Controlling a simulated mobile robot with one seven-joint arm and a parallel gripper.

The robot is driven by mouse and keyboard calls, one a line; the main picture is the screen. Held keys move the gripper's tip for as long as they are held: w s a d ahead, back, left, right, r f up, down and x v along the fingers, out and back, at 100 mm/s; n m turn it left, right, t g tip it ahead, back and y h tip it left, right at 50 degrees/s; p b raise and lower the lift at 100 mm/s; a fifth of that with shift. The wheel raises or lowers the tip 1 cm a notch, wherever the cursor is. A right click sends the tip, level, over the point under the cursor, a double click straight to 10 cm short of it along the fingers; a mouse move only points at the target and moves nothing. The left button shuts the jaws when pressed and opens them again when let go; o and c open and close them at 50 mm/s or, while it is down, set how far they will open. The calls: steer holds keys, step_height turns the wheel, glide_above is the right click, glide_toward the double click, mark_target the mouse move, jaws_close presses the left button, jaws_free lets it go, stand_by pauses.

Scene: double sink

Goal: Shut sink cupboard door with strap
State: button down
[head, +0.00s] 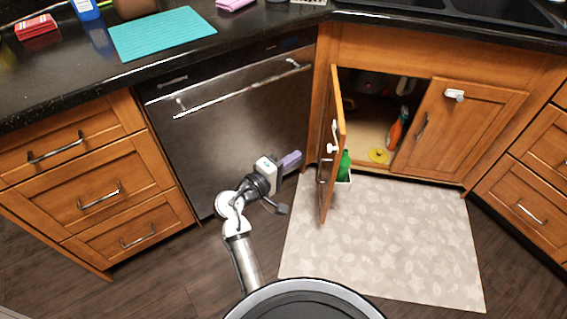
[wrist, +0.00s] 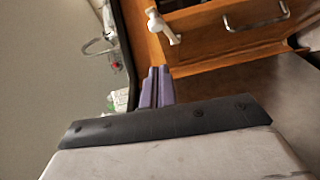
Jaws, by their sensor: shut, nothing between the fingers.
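The sink cupboard's left door (head: 327,196) stands wide open, swung out over the mat. It bears a white fitting (head: 332,149). The right door (head: 470,120) is shut, with a white catch (head: 454,95) near its top. I cannot make out a loose strap. My gripper (head: 291,162) is left of the open door, in front of the dishwasher, apart from the door. Its purple fingers are together and empty; they also show in the wrist view (wrist: 156,88). There, a white fitting (wrist: 163,27) and a metal handle (wrist: 257,20) on wood lie beyond them.
The dishwasher (head: 235,125) is behind my gripper. A patterned mat (head: 390,240) lies clear on the floor.

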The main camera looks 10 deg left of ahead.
steer(key=w+d+p, duration=0.1)
steer(key=w+d, duration=0.3)
steer(key=d, duration=0.2)
steer(key=shift+f, duration=0.2)
steer(key=shift+w+d, duration=0.1)
steer(key=shift+d, duration=0.05)
